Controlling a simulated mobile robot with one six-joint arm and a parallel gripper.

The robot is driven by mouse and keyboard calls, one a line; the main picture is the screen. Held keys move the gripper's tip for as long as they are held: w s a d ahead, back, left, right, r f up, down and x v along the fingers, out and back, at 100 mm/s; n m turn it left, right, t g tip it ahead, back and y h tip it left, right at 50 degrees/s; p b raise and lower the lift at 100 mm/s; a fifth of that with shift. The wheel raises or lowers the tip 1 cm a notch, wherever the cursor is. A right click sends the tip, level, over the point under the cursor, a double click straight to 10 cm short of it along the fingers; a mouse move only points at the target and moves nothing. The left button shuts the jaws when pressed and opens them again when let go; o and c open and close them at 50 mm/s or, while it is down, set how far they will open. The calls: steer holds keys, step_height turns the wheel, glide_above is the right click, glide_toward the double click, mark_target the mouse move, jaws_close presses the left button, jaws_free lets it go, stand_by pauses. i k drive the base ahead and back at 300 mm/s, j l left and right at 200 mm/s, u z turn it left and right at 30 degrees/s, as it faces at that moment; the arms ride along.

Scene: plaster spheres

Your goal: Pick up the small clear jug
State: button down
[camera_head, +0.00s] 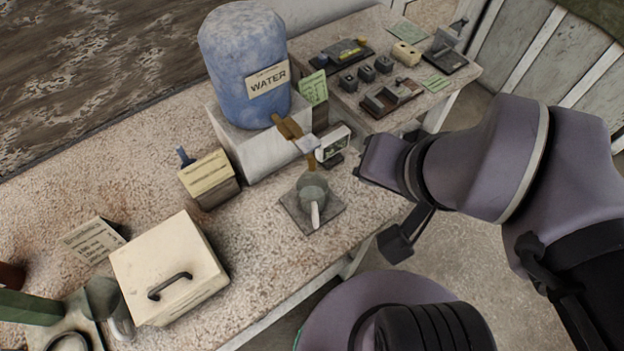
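A small clear jug (313,188) with a greenish-grey tint and a pale handle stands upright on a grey square plate (332,216). It is below the tap of the blue water container, and its handle points toward the bottom of the picture. A similar greyish vessel with a pale handle (103,298) is at the lower left. My gripper (398,240) shows as dark parts at the end of my purple arm, right of the jug and apart from it. The arm hides much of the gripper, so I cannot tell how far its fingers are apart. Nothing shows in it.
The blue water container (238,50) stands on a pale block (262,145) behind the jug. A small yellowish box (209,178) and a cream box with a handle (168,268) are to the left. A second table (385,25) holds small blocks. The counter just left of the jug is clear.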

mark_target(311, 187)
steer(key=u, duration=2.55)
steer(key=k+l+z, duration=0.1)
steer(key=z, duration=0.4)
steer(key=k+l+z, duration=0.1)
steer(key=z, duration=0.35)
steer(key=l+z, duration=0.15)
steer(key=z, duration=0.35)
steer(key=k+l+z, duration=0.3)
steer(key=l+z, duration=0.15)
steer(key=l, duration=0.15)
